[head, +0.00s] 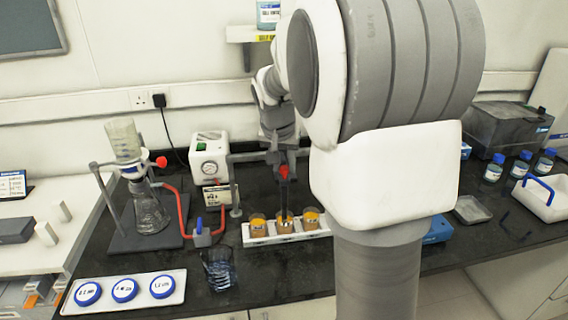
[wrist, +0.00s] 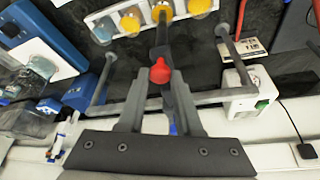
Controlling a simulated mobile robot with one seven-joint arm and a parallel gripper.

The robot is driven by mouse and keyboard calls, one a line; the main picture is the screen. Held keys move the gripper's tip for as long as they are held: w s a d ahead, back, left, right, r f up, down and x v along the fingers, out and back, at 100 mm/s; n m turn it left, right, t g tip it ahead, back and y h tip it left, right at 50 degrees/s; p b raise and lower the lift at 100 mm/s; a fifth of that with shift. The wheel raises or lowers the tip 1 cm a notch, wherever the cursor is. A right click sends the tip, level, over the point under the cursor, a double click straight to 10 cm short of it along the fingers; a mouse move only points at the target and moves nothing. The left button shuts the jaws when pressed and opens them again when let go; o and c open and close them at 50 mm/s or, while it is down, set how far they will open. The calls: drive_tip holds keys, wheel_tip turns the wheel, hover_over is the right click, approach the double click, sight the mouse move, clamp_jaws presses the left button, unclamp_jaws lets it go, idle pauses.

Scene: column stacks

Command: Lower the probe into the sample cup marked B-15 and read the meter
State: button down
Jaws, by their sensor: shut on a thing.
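Three sample cups with orange contents stand in a row on a white rack (head: 258,240): a left cup (head: 257,226), a middle cup (head: 284,224) and a right cup (head: 310,219). Their markings are too small to read. My gripper (head: 284,163) is above the middle cup, shut on the dark upright probe with a red top (head: 284,173).
A grey stand with a crossbar (head: 235,185) is close to the gripper. Left are a pump with a gauge (head: 210,158), a flask with red tubing (head: 150,212), a glass beaker (head: 218,270) and a tray of blue-lidded dishes (head: 124,291). Bottles (head: 521,165) stand far right.

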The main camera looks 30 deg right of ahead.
drive_tip(key=shift+w+r+p, duration=0.1)
drive_tip(key=shift+r+p, duration=1.6)
drive_tip(key=shift+r, duration=1.5)
drive_tip(key=c, duration=0.6)
unclamp_jaws()
drive_tip(key=v, duration=1.7)
drive_tip(key=shift+s+p, duration=0.25)
drive_tip(key=shift+p, duration=0.05)
drive_tip(key=shift+r, duration=0.1)
